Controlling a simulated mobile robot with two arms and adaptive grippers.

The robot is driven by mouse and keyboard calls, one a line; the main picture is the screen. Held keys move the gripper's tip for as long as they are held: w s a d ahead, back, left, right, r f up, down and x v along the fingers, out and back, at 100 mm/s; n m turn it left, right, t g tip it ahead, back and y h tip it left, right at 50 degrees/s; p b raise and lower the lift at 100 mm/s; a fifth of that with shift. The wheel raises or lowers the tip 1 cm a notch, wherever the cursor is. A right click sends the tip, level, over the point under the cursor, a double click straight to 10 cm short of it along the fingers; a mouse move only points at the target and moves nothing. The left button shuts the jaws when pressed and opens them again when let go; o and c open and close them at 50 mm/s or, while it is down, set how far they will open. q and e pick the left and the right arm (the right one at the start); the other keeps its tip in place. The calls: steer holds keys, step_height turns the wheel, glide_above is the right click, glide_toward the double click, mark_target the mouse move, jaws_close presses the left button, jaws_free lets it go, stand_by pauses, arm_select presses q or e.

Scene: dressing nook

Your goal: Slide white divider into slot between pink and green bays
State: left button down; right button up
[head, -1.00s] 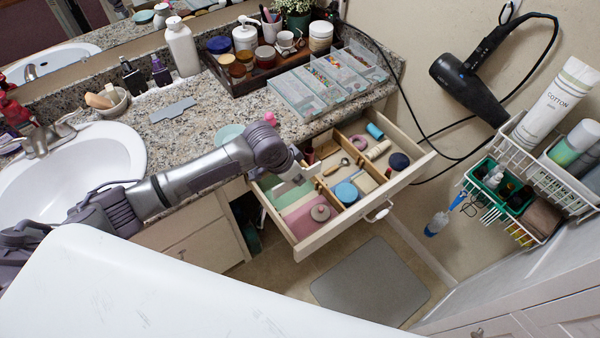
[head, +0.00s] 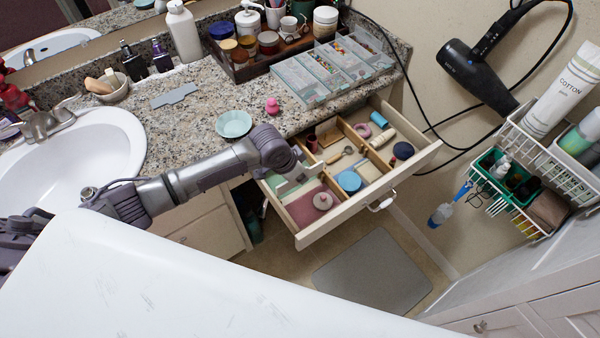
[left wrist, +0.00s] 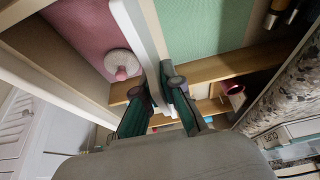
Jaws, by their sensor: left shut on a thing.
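My left gripper (left wrist: 165,92) is shut on the white divider (left wrist: 143,40), a thin upright panel. In the head view my left gripper (head: 296,176) is over the left part of the open drawer. The divider is above the line between the pink bay (left wrist: 80,28), at left in the wrist view, and the green bay (left wrist: 205,28), at right. The head view also shows the pink bay (head: 302,212) and the green bay (head: 281,187). The slot is hidden beneath the divider; I cannot tell whether the divider is in it. My right gripper is out of view.
The drawer front (head: 370,205) stands out over the floor. A round pink-and-white lidded item (head: 322,201) sits in the pink bay. Wooden partitions and small items fill the other bays. A pale bowl (head: 233,124) and pink knob-like item (head: 272,105) stand on the counter.

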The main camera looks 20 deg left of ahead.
mark_target(298, 184)
arm_select(q)
steer(key=shift+p, duration=0.6)
stand_by(1.1)
steer(key=shift+p, duration=0.55)
stand_by(0.4)
steer(key=shift+f+b, duration=1.65)
steer(key=shift+f, duration=1.05)
steer(key=c, duration=1.2)
jaws_free()
steer(key=shift+c, duration=0.2)
steer(key=v, duration=1.1)
steer(key=shift+s+a+r, duration=0.1)
steer(key=shift+s+r, duration=0.15)
steer(key=shift+r, duration=0.2)
